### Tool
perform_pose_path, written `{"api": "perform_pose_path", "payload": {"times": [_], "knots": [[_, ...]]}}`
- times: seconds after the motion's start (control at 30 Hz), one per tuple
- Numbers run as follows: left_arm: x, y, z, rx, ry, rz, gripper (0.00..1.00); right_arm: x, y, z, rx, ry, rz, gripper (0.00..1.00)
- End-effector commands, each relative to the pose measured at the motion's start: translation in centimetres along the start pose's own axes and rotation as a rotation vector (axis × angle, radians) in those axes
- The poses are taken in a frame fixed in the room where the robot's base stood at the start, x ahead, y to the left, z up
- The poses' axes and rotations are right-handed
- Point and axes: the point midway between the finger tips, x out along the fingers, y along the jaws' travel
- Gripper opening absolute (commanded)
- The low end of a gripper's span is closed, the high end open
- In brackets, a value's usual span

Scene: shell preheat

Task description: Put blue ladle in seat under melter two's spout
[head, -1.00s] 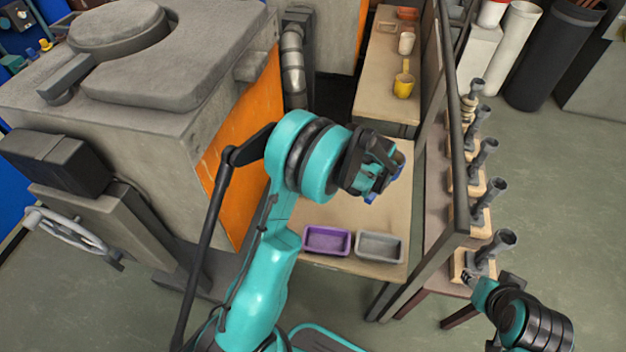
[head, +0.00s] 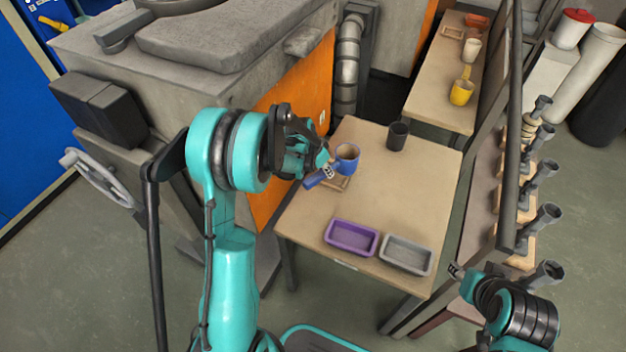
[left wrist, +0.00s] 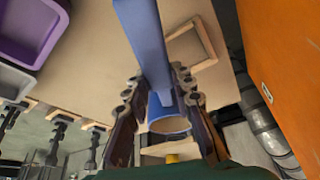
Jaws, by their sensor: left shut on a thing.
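The blue ladle (head: 347,157) has a cup and a flat handle; its cup is over the left part of the near table. My left gripper (head: 326,165) is shut on it near the cup. In the left wrist view the handle (left wrist: 146,45) runs to the top edge and the cup (left wrist: 169,118) sits between the fingers. A square wooden frame seat (head: 338,183) lies on the table just below the ladle; the wrist view shows a frame (left wrist: 190,47) beside the handle. I cannot tell whether they touch. My right gripper (head: 456,270) is low right; its jaws are unclear.
A grey melter with an orange side (head: 290,110) stands left of the table; its number and spout are not visible. A dark cup (head: 397,136), purple tray (head: 351,238) and grey tray (head: 406,254) stand on the table. A yellow ladle (head: 462,92) stands on the back table.

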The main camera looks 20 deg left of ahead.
Motion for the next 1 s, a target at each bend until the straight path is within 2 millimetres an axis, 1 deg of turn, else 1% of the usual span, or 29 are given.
{"api": "perform_pose_path", "payload": {"times": [0.03, 0.1, 0.2, 0.3, 0.37, 0.43, 0.6, 0.67, 0.9, 1.0], "knots": [[0.9, -1.3, 0.8, -0.005, 0.0, -0.001, 0.0, 0.7, 0.0, 0.5, 0.0, 0.0, 0.0, 0.4], [1.4, -2.5, 1.4, -0.004, 0.0, -0.001, 0.0, 1.1, 0.0, 0.8, 0.0, 0.0, 0.0, 0.4], [2.0, -3.8, 2.0, -0.003, 0.0, 0.0, 0.0, 1.4, 0.0, 1.0, 0.0, 0.0, 0.0, 0.4], [2.1, -4.4, 2.3, -0.001, 0.001, 0.0, 0.0, 1.5, 0.0, 1.1, 0.0, 0.0, 0.0, 0.4], [2.3, -4.5, 2.4, 0.0, 0.001, 0.0, 0.0, 1.6, 0.0, 1.1, 0.0, 0.0, 0.0, 0.4], [2.9, -4.5, 2.6, 0.0, 0.0, 0.0, 0.0, 1.9, 0.0, 1.4, 0.0, 0.0, 0.0, 0.4], [5.4, -4.5, 3.7, 0.0, 0.0, 0.0, 0.0, 3.1, 0.0, 2.2, 0.0, 0.0, 0.0, 0.4], [5.9, -4.5, 3.9, 0.0, 0.0, 0.0, 0.0, 3.4, 0.0, 2.4, 0.0, 0.0, 0.0, 0.4], [5.8, -4.5, 3.8, 0.0, 0.0, 0.0, 0.0, 3.2, 0.0, 2.3, 0.0, 0.0, 0.0, 0.4], [6.1, -4.5, 3.9, 0.0, 0.0, 0.0, 0.0, 3.4, 0.0, 2.4, 0.0, 0.0, 0.0, 0.4]]}}
